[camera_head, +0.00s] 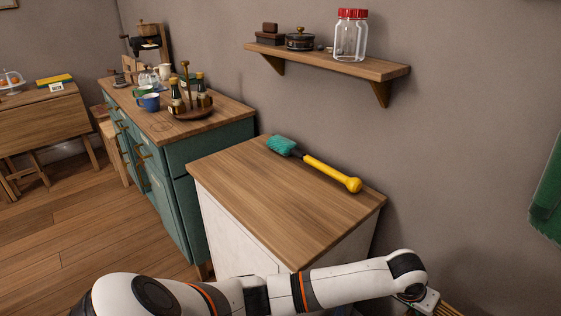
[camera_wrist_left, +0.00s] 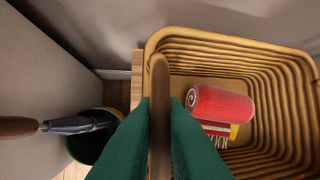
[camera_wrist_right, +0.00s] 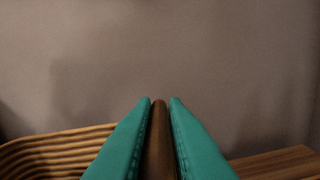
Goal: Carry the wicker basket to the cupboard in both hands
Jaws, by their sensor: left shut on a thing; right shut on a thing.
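The wicker basket (camera_wrist_left: 212,45) fills the right of the left wrist view, and its ribbed side shows at lower left in the right wrist view (camera_wrist_right: 45,155). A red can (camera_wrist_left: 222,105) and a red and yellow packet (camera_wrist_left: 217,133) lie inside it. My left gripper (camera_wrist_left: 160,108) is shut on the basket's brown handle. My right gripper (camera_wrist_right: 160,105) is shut on a brown handle bar beside the basket wall. In the head view only a sliver of basket (camera_head: 447,309) shows at the bottom edge. A teal cupboard (camera_head: 190,205) and a white cupboard (camera_head: 225,235) stand along the wall.
A green and yellow brush (camera_head: 320,168) lies on the white cupboard's top. Bottles, a tray and a blue mug (camera_head: 149,102) crowd the teal one. A wall shelf (camera_head: 330,62) hangs above. A dark bin (camera_wrist_left: 95,140) stands left of the basket. Floor (camera_head: 60,225) is clear at left.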

